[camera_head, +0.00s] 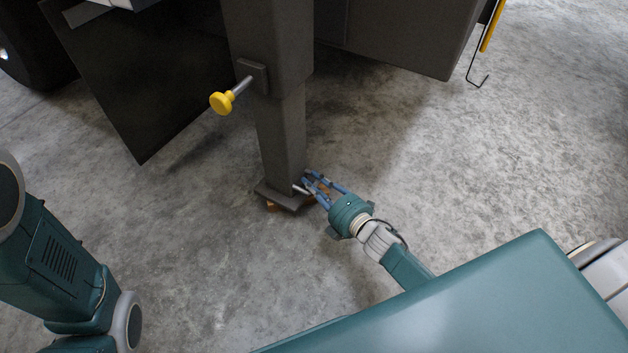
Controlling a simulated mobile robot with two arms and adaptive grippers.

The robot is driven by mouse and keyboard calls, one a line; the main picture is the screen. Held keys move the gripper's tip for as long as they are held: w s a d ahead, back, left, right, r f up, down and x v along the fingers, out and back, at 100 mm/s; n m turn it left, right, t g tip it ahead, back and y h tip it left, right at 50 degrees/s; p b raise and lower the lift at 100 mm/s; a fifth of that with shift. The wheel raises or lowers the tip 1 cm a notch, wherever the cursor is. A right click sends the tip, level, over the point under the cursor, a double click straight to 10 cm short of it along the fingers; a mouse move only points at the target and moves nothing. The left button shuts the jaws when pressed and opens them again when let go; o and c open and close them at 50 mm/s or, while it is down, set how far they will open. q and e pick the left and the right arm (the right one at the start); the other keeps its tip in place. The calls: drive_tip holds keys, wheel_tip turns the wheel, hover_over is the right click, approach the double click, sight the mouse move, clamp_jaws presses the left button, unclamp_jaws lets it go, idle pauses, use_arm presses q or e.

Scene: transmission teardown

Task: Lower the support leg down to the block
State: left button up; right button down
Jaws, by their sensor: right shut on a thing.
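The support leg (280,135) is a dark square post that hangs from the vehicle, with a flat foot plate at its lower end. A yellow-knobbed pin (222,102) sticks out of its upper sleeve. Orange-brown bits of the block (272,206) show under the foot plate; most of the block is hidden. I cannot tell whether plate and block touch. My right gripper (308,187) is at the leg's lower end, its blue fingers shut on a small pale handle (299,189) beside the leg. My left gripper is out of view; only part of that arm shows at the left.
The dark vehicle body (400,35) overhangs the top, with a dark hanging panel (130,80) left of the leg and a wheel (30,45) at the far left. A yellow bar with a black hook (478,80) hangs at top right. The concrete floor around the leg is clear.

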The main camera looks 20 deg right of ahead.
drive_tip(key=shift+s+a+f, duration=0.25)
drive_tip(key=shift+s+f, duration=0.05)
drive_tip(key=shift+f, duration=0.1)
drive_tip(key=c, duration=1.6)
unclamp_jaws()
drive_tip(key=shift+c, duration=0.2)
drive_tip(key=shift+w+d+r, duration=0.1)
drive_tip(key=v, duration=1.2)
drive_tip(key=shift+r, duration=0.2)
